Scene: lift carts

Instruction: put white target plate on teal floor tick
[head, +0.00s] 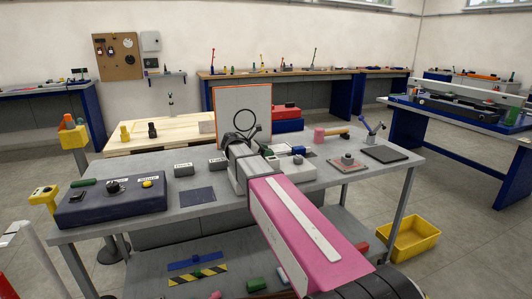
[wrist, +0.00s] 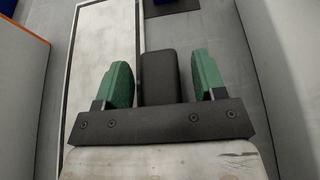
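My gripper (wrist: 163,82) points down in the wrist view, its two green fingers apart. A dark grey block (wrist: 160,78) shows between them with a narrow gap on each side; I cannot tell what it belongs to. A pale panel with a light rim (wrist: 104,45) lies below and left of the fingers; I cannot tell if it is the white target plate. A pale, orange-edged upright board (head: 240,101) stands behind my arm's end. I cannot make out a teal floor tick.
A grey cart (head: 225,205) in front carries a dark control box (head: 112,201), small blocks, a black pad (head: 384,154) and tools. Its lower shelf holds loose items. A pale wooden table (head: 182,138) stands behind. A yellow bin (head: 412,241) sits on the floor at right.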

